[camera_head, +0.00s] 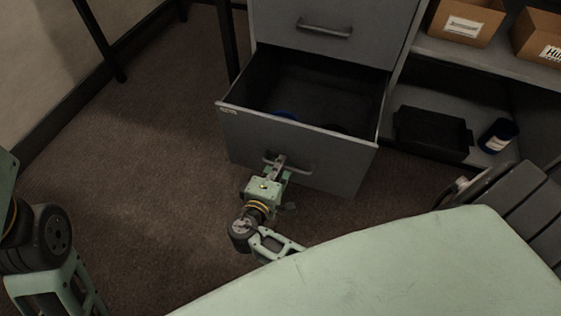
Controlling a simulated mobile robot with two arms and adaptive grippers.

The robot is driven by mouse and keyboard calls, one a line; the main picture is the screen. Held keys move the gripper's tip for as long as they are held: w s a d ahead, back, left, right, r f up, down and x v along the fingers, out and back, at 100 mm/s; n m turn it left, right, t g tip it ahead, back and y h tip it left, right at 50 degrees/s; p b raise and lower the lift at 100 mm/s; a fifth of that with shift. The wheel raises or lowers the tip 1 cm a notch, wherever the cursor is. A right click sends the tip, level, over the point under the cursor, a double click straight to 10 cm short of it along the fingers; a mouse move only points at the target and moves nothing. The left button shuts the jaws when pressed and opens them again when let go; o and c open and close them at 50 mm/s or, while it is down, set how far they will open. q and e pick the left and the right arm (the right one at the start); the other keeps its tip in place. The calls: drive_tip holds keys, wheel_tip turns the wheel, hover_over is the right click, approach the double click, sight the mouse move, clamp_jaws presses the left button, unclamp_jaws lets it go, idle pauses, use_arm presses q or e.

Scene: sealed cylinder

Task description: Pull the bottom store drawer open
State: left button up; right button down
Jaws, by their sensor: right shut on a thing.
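The bottom store drawer (320,151) of the grey cabinet stands pulled out, and its dark inside shows from above. A bar handle (303,168) is on its front. My right gripper (276,163) is at the left part of this handle and is shut on it. A blue thing (285,116) lies inside the drawer near the front, mostly hidden by the front panel. Another dark round thing beside it is too hidden to tell. My left arm shows at the left edge, but its gripper is out of view.
The drawer above (320,27) is closed. A shelf (470,58) at the right holds cardboard boxes (464,24). Below are a black tray (432,133) and a dark blue canister (497,136). The brown carpet (150,150) left of the cabinet is clear.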

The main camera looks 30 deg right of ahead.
drive_tip(key=c, duration=2.1)
unclamp_jaws()
drive_tip(key=shift+s+a, duration=0.1)
drive_tip(key=v, duration=1.1)
drive_tip(key=shift+s+a+r, duration=0.1)
drive_tip(key=shift+s+a, duration=0.15)
drive_tip(key=shift+s, duration=0.05)
